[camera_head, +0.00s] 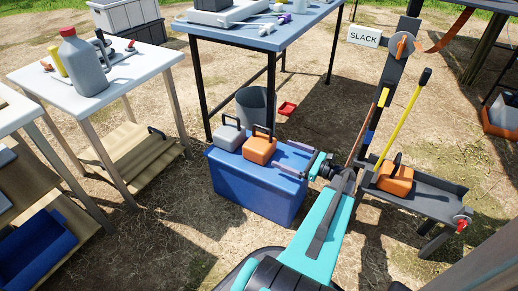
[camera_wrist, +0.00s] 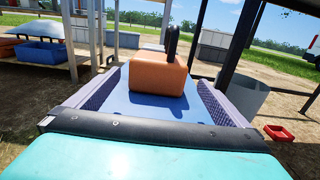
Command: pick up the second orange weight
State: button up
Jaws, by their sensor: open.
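An orange weight (camera_head: 260,151) with a dark handle sits on the blue box (camera_head: 255,196). In the wrist view the orange weight (camera_wrist: 158,76) is upright straight ahead, its dark handle at the top. My gripper (camera_head: 283,157) is open and empty just to the right of this weight, its fingers pointing at it. In the wrist view the two fingers spread to either side, with the weight centred beyond them; I cannot tell whether the tips reach past its near face. Another orange weight (camera_head: 395,181) rests on the dark tray (camera_head: 440,198) at the right.
A grey weight (camera_head: 229,136) stands on the blue box, left of the orange one. A grey bucket (camera_head: 252,108) and a small red tray (camera_head: 287,108) are behind. A blue-topped table (camera_head: 260,38) stands at the back. A yellow bar (camera_head: 405,115) rises near the right tray.

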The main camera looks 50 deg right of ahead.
aim_at(272, 149)
jog(key=b+x, duration=0.2)
jog(key=x, duration=0.4)
jog(key=shift+w, duration=0.2)
jog(key=shift+w+a, duration=0.15)
jog(key=shift+w, duration=0.3)
jog(key=shift+r+b+x, duration=0.15)
jog(key=shift+b+x, duration=0.8)
jog(key=shift+x, duration=0.35)
jog(key=shift+r+b+x, duration=0.2)
jog(key=shift+b+x, duration=0.75)
jog(key=shift+x, duration=0.4)
jog(key=shift+a, duration=0.1)
jog(key=shift+s, duration=0.1)
jog(key=c, duration=1.8)
jog(key=shift+o, duration=0.2)
jog(key=shift+r, duration=0.15)
